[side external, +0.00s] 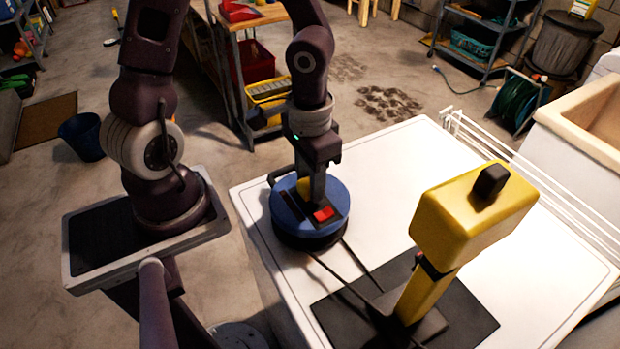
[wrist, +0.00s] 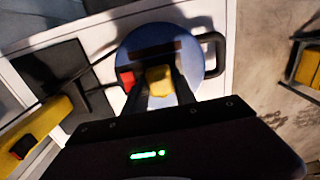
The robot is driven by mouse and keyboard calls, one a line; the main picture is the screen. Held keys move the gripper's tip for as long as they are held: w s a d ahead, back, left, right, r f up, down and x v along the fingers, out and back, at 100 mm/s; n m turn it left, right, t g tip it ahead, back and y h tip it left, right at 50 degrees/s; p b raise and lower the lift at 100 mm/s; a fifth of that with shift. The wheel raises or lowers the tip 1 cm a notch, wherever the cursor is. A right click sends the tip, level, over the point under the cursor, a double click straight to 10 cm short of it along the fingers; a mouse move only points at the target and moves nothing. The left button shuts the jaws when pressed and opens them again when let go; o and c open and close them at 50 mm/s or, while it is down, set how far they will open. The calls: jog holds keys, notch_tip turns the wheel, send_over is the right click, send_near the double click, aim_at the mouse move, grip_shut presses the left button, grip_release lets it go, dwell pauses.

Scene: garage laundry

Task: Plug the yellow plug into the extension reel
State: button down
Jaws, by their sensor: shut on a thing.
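The extension reel (side external: 284,210) is a round blue drum with a black base and a side handle, on the white table top. A red switch (side external: 324,213) sits on its dark top panel. The reel also shows in the wrist view (wrist: 140,42). My gripper (side external: 312,190) points down over the reel's top, its fingers shut on the yellow plug (wrist: 159,80). In the side view only a bit of the plug (side external: 303,185) shows beside the fingers. The plug is right at the panel, beside the red switch. Its underside is hidden, so I cannot tell whether it sits in a socket.
A yellow tool with a black knob (side external: 473,215) stands on a dark mat (side external: 462,327) at the table's front right. Dark cables run from the reel toward it. The white table top (side external: 385,170) is clear behind and between them.

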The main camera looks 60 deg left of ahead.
jog(key=shift+f, duration=0.6)
jog(key=c, duration=0.9)
grip_release()
jog(key=shift+c, duration=0.2)
notch_tip(320, 180, up, 7)
jog(key=shift+r, duration=0.1)
jog(key=s+r+t, duration=0.5)
jog(key=s+r, duration=0.3)
jog(key=r, duration=0.4)
jog(key=shift+s+a+r+t, duration=0.2)
jog(key=shift+a+r+t, duration=0.1)
jog(key=shift+a+r, duration=0.1)
